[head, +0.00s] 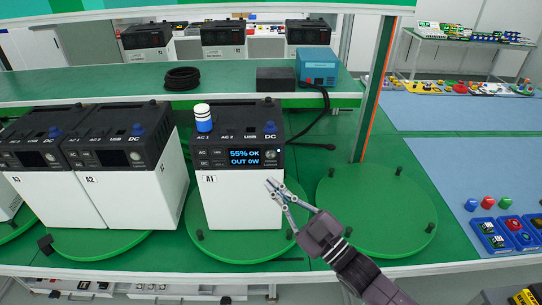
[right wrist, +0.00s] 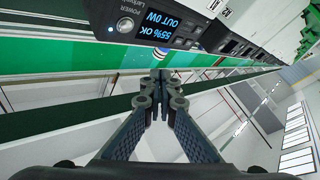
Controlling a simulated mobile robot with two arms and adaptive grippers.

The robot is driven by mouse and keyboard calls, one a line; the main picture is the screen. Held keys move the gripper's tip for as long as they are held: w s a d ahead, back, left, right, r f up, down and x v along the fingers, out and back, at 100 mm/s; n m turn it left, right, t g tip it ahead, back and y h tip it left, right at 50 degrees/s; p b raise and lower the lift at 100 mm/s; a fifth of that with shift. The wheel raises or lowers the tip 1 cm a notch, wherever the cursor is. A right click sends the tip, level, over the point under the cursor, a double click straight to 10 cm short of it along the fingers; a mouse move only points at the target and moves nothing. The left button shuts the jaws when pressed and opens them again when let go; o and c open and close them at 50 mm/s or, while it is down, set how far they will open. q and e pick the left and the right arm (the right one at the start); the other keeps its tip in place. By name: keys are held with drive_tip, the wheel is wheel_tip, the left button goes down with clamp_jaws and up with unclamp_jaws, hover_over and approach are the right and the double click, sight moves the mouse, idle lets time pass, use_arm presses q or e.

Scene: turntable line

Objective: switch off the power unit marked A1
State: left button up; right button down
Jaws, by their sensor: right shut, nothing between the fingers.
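The power unit marked A1 (head: 240,200) is a white box with a dark top, upright on a green round turntable. Its display (head: 245,158) is lit and reads 55% OK, OUT 0W. A blue-and-white plug stands at AC 1 and a blue one at DC. In the right wrist view the display (right wrist: 160,25) appears tilted, with the round POWER button (right wrist: 125,25) beside it. My right gripper (head: 271,186) is shut and empty, in front of the unit's right side, below the display. Its closed fingertips show in the wrist view (right wrist: 158,82), apart from the button. My left gripper is not in view.
Units A2 (head: 120,200) and A3 (head: 38,190) stand to the left. An empty turntable (head: 375,215) lies to the right, beside a green post (head: 377,90). A shelf behind holds a black cable coil (head: 182,78) and a blue box (head: 317,66).

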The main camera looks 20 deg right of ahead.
drive_tip(key=b, duration=0.3)
approach(262, 150)
drive_tip(key=w+a+r, duration=0.1)
drive_tip(key=w+a, duration=0.1)
drive_tip(key=a, duration=0.1)
drive_tip(key=shift+w+d+r, duration=0.1)
drive_tip(key=shift+w+r, duration=0.05)
drive_tip(key=shift+w, duration=0.5)
idle(0.6)
drive_tip(key=shift+w+d, duration=0.15)
drive_tip(key=shift+w, duration=0.25)
drive_tip(key=shift+w+d, duration=0.1)
drive_tip(key=shift+w, duration=0.2)
idle(0.5)
idle(0.4)
drive_tip(key=shift+s+a, duration=0.25)
drive_tip(key=shift+s, duration=0.5)
drive_tip(key=shift+p, duration=0.3)
